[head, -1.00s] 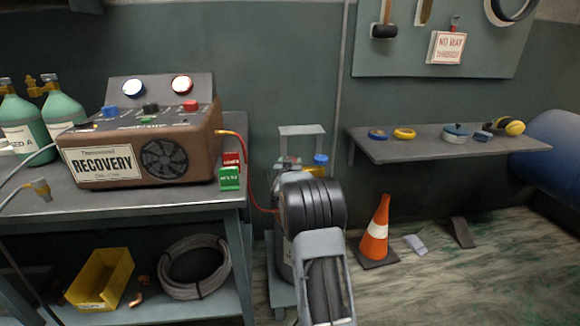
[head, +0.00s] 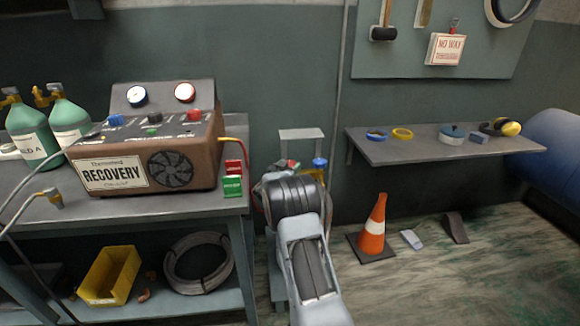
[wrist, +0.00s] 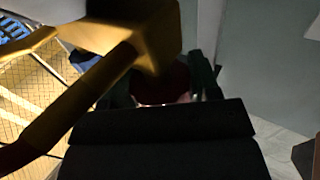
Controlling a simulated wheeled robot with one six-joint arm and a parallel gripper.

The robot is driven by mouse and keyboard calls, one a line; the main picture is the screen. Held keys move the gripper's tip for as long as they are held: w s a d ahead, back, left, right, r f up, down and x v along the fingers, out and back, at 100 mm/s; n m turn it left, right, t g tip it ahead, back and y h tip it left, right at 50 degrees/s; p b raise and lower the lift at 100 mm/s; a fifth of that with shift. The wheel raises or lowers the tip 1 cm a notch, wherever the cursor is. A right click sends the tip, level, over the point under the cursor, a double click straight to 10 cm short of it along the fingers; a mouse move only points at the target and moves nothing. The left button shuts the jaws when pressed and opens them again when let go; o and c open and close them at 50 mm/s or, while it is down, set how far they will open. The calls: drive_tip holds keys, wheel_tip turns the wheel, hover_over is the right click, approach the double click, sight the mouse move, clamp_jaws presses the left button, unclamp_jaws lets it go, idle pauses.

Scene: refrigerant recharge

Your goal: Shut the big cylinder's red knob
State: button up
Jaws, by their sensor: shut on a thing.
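In the wrist view the dark red knob (wrist: 160,84) sits between the two dark fingers of my gripper (wrist: 165,80), which is shut on it. The light there is dim, so the knob's outline is partly lost. A yellow-brass valve body (wrist: 150,35) with a pipe lies just beyond and left of the knob. In the head view a small patch of the red knob (head: 293,165) shows past my arm. A blue knob (head: 320,162) stands right of it on a yellow fitting. My arm hides most of the big cylinder.
Left is a bench (head: 215,206) with the recovery machine (head: 150,150), green cylinders (head: 68,122) and a green-and-red block pair (head: 232,186). A wall shelf (head: 440,153) is at right.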

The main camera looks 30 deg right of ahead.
sight(290, 163)
drive_tip(key=shift+r, duration=0.15)
drive_tip(key=o, duration=0.9)
drive_tip(key=shift+r+p, duration=0.3)
drive_tip(key=shift+r, duration=0.15)
wheel_tip(290, 163, up, 3)
drive_tip(key=shift+s+r+p, duration=0.1)
drive_tip(key=shift+s+p, duration=0.05)
drive_tip(key=shift+p, duration=0.45)
drive_tip(key=s+a+r+p, duration=0.1)
drive_tip(key=s+a+r, duration=0.1)
drive_tip(key=s+r, duration=0.1)
drive_tip(key=s+a+r, duration=0.2)
drive_tip(key=s+r, duration=0.1)
drive_tip(key=s, duration=0.2)
drive_tip(key=s+a+r+p, duration=0.1)
drive_tip(key=s+a+r, duration=0.1)
drive_tip(key=s, duration=0.2)
drive_tip(key=shift+s+r+p, duration=0.15)
drive_tip(key=shift+r+p, duration=0.2)
drive_tip(key=shift+r, duration=0.05)
